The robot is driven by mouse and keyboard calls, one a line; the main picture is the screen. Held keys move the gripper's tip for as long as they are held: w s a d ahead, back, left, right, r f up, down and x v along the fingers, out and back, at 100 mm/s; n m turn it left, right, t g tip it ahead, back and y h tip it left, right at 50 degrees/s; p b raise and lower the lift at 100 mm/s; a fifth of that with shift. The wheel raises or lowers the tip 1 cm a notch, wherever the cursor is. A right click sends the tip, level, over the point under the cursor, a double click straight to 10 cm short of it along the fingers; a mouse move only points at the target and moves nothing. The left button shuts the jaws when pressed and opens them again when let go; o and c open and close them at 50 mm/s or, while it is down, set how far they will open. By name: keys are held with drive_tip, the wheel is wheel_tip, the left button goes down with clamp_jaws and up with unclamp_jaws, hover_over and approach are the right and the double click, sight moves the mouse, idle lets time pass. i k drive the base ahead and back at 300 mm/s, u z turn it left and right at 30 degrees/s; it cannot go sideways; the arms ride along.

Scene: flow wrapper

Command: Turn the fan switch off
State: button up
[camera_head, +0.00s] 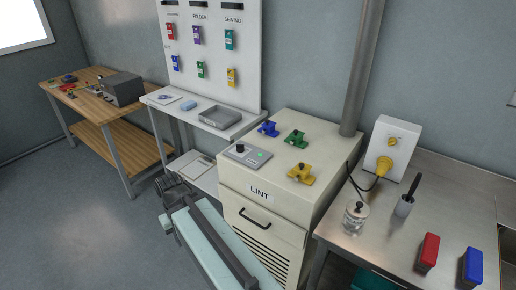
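A small grey control box (247,154) with a black knob and a small green spot lies on top of the cream LINT cabinet (290,157), at its left front. It looks like the fan switch, but I cannot read its label or the knob's setting. My arm reaches up from the bottom edge, left of the cabinet. My gripper (172,188) seems to be the dark end part, apart from the control box; its fingers are too unclear to tell.
Blue (268,128), green (295,138) and yellow (301,173) clamp-like pieces stand on the cabinet. A grey pipe (362,65) rises behind it. A steel counter (450,195) with a jar (355,217) is at right. A narrow shelf (235,132) and wooden bench (95,98) are left.

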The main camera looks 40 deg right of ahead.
sight(240, 147)
drive_tip(key=u, duration=0.15)
drive_tip(key=i, duration=0.9)
drive_tip(key=z, duration=0.05)
